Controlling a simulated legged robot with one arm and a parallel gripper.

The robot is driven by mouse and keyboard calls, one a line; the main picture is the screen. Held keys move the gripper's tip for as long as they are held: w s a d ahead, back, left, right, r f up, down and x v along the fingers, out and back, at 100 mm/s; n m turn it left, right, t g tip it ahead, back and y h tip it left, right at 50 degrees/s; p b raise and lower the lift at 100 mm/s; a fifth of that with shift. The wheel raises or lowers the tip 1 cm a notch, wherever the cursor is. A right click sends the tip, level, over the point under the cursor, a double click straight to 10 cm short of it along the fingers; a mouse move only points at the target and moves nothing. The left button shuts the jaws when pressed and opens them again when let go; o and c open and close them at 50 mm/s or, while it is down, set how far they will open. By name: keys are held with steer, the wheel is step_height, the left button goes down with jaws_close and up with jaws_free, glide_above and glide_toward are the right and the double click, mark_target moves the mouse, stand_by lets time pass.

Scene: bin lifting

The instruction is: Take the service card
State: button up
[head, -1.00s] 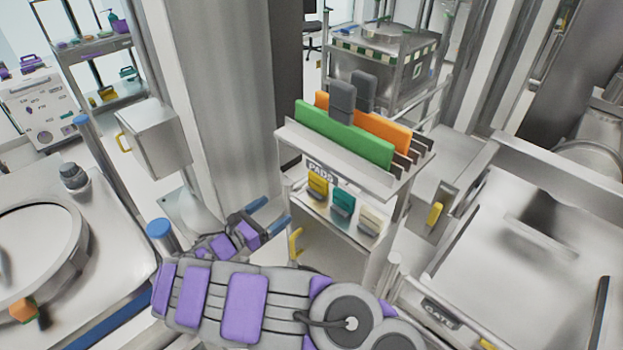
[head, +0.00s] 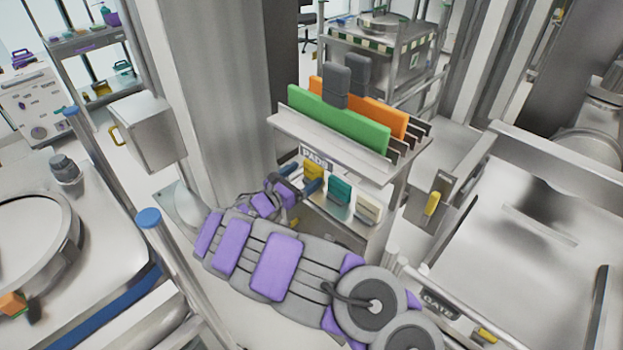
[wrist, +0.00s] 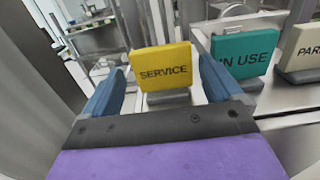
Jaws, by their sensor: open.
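The yellow service card (wrist: 164,66), marked SERVICE, stands upright in a grey holder on the shelf. In the wrist view it sits between and ahead of the two blue fingers of my open gripper (wrist: 165,92), with gaps on both sides. In the head view the service card (head: 313,172) is partly hidden by my gripper (head: 298,188), which reaches to the shelf under the PADS label. The fingers do not appear to touch the card.
A teal IN USE card (wrist: 244,56) stands just right, close to the right finger. A cream card (head: 368,208) stands further right. The upper shelf (head: 285,122) with green and orange boards overhangs the cards. A metal column (head: 215,90) stands to the left.

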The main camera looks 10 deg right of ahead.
mark_target(312, 171)
steer(key=x, duration=0.4)
steer(key=shift+w+d+b, duration=0.15)
steer(key=shift+d+b, duration=0.25)
steer(key=shift+a, duration=0.1)
steer(key=shift+a, duration=0.15)
steer(key=shift+c, duration=0.7)
steer(key=c, duration=0.6)
